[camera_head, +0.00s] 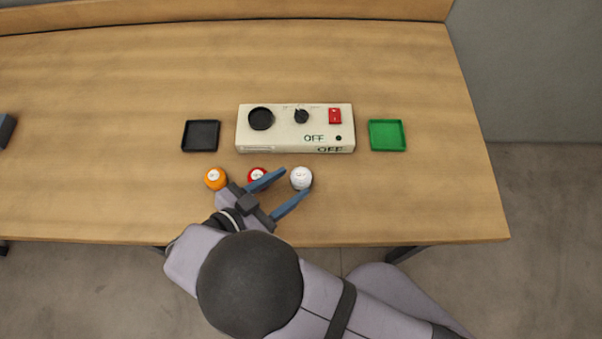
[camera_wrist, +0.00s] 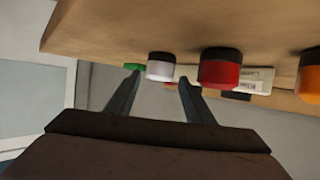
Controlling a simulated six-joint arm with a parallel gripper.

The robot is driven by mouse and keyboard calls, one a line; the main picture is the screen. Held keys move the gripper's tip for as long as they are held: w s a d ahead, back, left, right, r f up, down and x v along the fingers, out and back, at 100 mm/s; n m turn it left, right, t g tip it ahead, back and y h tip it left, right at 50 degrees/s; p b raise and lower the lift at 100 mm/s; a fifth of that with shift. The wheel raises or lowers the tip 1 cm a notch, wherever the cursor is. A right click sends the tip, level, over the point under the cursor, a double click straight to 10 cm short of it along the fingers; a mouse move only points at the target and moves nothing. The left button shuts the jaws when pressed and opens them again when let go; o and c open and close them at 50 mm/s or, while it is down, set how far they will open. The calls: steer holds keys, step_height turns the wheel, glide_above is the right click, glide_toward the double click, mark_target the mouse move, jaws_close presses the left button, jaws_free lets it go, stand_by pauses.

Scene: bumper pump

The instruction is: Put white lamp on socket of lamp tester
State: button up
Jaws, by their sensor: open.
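The white lamp (camera_head: 301,178) stands on the table in front of the lamp tester. My gripper (camera_head: 294,182) is open, its two blue fingers pointing at the white lamp, which sits at or just beyond the fingertips. In the wrist view the white lamp (camera_wrist: 160,67) shows between and beyond the fingers of my gripper (camera_wrist: 158,75). I cannot tell whether a finger touches it. The cream lamp tester (camera_head: 290,137) has a round black socket (camera_head: 261,118) at its left, empty, plus a black knob and a red switch. Its labels read OFF.
A red lamp (camera_head: 257,174) is partly hidden by the left finger, and an orange lamp (camera_head: 215,179) stands left of it. A black tray (camera_head: 201,136) is left of the tester, a green tray (camera_head: 387,135) right of it. The table's right side is clear.

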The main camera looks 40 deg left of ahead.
mark_target(295, 181)
steer(key=shift+b+x, duration=0.9)
steer(key=shift+x, duration=1)
steer(key=shift+w+f, duration=0.2)
steer(key=shift+w, duration=0.4)
steer(key=shift+c, duration=0.2)
steer(key=c, duration=0.9)
